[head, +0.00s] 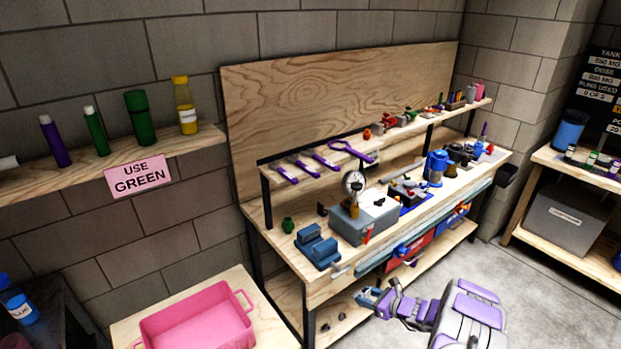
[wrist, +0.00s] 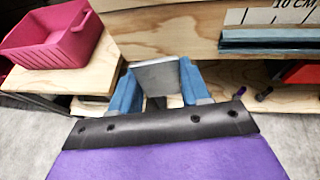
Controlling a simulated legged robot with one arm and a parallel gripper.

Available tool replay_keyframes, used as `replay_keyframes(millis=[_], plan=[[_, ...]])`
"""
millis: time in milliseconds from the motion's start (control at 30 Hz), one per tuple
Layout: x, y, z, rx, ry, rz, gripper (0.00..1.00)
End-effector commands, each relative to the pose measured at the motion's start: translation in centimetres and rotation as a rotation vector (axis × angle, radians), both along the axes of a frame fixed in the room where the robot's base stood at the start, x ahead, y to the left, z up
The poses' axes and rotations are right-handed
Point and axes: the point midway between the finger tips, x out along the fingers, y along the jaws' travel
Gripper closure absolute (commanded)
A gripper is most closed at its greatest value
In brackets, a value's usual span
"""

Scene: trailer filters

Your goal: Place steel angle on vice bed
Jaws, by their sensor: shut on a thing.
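My gripper (head: 369,297) is in front of the workbench, below and right of the blue vice in the head view. In the wrist view my gripper (wrist: 158,80) has its two blue fingers shut on a flat grey metal piece, the steel angle (wrist: 157,76). Only one face of the angle shows clearly. The blue vice (head: 317,248) stands on the left end of the bench top, apart from my gripper. Its bed is small and hard to make out. The vice is not seen in the wrist view.
The workbench (head: 318,290) has a front edge and lower shelf close to my gripper. A grey box (head: 362,224) stands right of the vice. A pink bin (head: 205,325) is on a low table at left. Open floor (head: 530,290) lies at right.

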Motion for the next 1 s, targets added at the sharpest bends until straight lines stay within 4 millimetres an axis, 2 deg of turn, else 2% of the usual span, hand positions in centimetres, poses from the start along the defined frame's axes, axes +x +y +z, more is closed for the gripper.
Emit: replay_keyframes(millis=[33,100,500,767,1000], plan=[[0.7,0.2,1.8,0.001,-0.003,-0.017,0.92],[1.6,0.5,4.0,0.002,-0.004,-0.041,0.92],[4.3,1.1,15.1,-0.001,-0.004,-0.177,0.92],[4.1,1.8,22.2,0.001,-0.004,-0.259,0.92],[2.7,3.0,28.1,0.000,-0.004,-0.326,0.92]])
